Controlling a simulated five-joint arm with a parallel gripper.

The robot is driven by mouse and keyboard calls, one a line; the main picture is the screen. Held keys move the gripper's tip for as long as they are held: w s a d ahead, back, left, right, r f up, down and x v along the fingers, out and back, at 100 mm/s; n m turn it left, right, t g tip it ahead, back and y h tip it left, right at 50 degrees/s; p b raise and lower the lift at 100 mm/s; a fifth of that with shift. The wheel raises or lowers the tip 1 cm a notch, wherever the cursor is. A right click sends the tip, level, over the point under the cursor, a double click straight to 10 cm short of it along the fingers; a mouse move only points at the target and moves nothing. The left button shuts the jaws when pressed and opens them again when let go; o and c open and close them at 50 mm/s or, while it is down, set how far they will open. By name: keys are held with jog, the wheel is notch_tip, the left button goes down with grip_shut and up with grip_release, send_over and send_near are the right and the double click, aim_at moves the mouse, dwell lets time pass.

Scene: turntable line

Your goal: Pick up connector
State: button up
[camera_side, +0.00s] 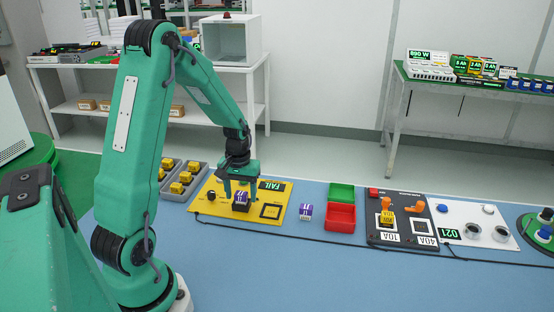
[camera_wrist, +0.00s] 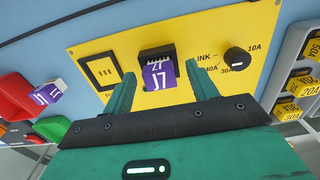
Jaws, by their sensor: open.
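A purple-and-white connector (camera_wrist: 159,75) marked J7 sits in a dark socket on the yellow test panel (camera_wrist: 221,38). In the side view this connector (camera_side: 241,199) is below my gripper (camera_side: 241,187). My gripper (camera_wrist: 164,77) is open, with one finger to each side of the seated connector in the wrist view. I cannot tell whether the fingers touch it. A second J7 connector (camera_side: 306,211) lies loose on the blue table, right of the panel; it also shows in the wrist view (camera_wrist: 48,92). The panel's display (camera_side: 272,185) reads FAIL.
A green bin (camera_side: 342,191) and a red bin (camera_side: 341,215) stand right of the loose connector. A grey tray (camera_side: 169,187) of yellow fuses is left of the panel. A dark fuse panel (camera_side: 396,238) lies farther right. A cable runs along the front; the table before it is clear.

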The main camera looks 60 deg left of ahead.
aim_at(241, 193)
jog(key=c, duration=1.1)
jog(key=shift+r, duration=0.1)
jog(key=shift+r, duration=0.8)
notch_tip(241, 193, up, 2)
jog(key=shift+r, duration=0.2)
jog(key=d+r, duration=0.2)
jog(key=d, duration=0.2)
jog(key=d+r, duration=0.2)
jog(key=d, duration=0.1)
jog(key=d+r, duration=0.3)
jog(key=d, duration=0.1)
jog(key=shift+w+d, duration=0.1)
jog(key=shift+d, duration=0.2)
jog(key=shift+w, duration=0.1)
